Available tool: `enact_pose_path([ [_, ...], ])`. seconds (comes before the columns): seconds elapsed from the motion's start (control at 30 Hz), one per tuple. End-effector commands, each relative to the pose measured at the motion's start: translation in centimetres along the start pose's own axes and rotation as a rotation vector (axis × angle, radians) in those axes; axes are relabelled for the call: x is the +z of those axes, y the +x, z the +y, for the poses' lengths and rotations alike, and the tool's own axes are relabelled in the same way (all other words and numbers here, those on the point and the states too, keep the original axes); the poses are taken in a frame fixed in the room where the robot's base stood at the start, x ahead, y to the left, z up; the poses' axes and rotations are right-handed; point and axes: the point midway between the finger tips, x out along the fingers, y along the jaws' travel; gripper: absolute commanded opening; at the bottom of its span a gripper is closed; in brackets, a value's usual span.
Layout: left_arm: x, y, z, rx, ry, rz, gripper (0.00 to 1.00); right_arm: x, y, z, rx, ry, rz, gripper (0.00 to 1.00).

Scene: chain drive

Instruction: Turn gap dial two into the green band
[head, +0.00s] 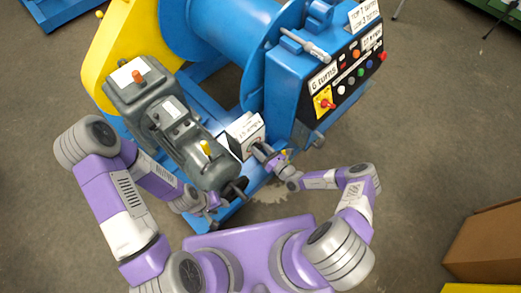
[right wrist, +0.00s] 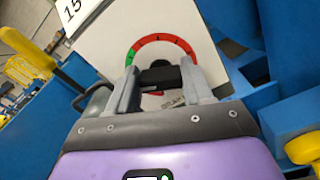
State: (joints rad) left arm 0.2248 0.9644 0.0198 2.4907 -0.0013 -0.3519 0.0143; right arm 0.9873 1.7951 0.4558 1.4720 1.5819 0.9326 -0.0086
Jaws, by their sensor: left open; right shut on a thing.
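A white dial plate (right wrist: 105,45) fills the upper middle of the right wrist view. It bears a curved band (right wrist: 165,38), mostly red with a green stretch at its left end. A black knob (right wrist: 159,64) sits below the arc, between the fingers of my right gripper (right wrist: 158,80), which is shut on it. The lettering under the knob is partly hidden, so I cannot read the dial's number or see a pointer. In the head view, my right gripper (head: 264,152) is at the white dial box (head: 243,128). My left gripper (head: 213,210) is open and empty, lower left of it.
A grey motor (head: 180,130) stands left of the dial box on the blue frame. A blue control cabinet (head: 285,90) with buttons and a blue drum (head: 225,35) stand behind. A cardboard box (head: 490,240) is at the far right.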

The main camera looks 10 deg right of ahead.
Motion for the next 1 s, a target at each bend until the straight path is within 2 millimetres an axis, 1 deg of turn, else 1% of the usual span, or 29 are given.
enact_pose_path([
  [0.3, -0.02, 0.34, -0.13, 0.0, 0.0, 0.0, 0.43, -0.15, -0.05, -0.08, -0.001, 0.087, 0.003, 0.2],
  [0.77, -0.02, 0.35, -0.13, 0.0, 0.0, 0.0, 0.43, -0.16, -0.05, -0.06, 0.0, 0.095, 0.004, 0.2],
  [0.8, -0.02, 0.35, -0.13, 0.0, 0.0, 0.0, 0.43, -0.16, -0.06, -0.06, 0.0, 0.095, 0.004, 0.57],
  [0.93, -0.02, 0.34, -0.13, 0.0, 0.0, 0.0, 0.43, -0.12, -0.04, -0.06, 0.0, 0.095, 0.003, 0.76],
  [1.0, -0.02, 0.34, -0.13, 0.0, 0.0, 0.0, 0.43, -0.1, -0.03, -0.06, 0.0, 0.095, 0.003, 0.76],
])
